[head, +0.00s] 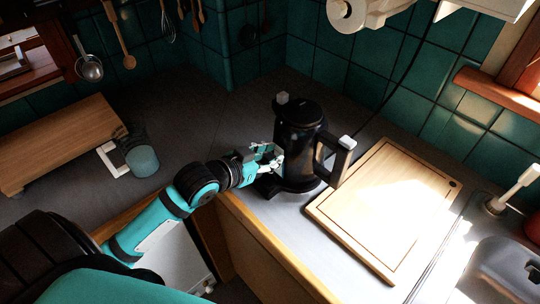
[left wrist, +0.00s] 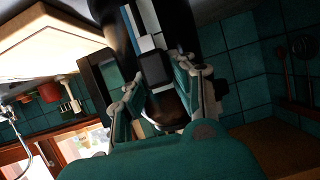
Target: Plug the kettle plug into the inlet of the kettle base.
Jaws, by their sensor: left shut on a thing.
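The black kettle (head: 303,135) stands upright on its dark base (head: 268,188) near the counter's front edge, with its handle (head: 340,162) to the right. My left gripper (head: 270,158) is at the kettle's left side, low and close to the base. In the left wrist view, the fingers of my left gripper (left wrist: 165,95) are closed around a small dark block, which I take as the kettle plug (left wrist: 156,68). The kettle's dark body is right behind it. The inlet is hidden, and I cannot tell whether the plug touches it. My right gripper is out of view.
A wooden cutting board (head: 385,208) lies right of the kettle, beside the sink (head: 500,270). A teal cup (head: 142,160) and a wooden board (head: 60,140) are at left. A dark cord (head: 400,75) runs down the tiled wall. The counter behind the kettle is mostly clear.

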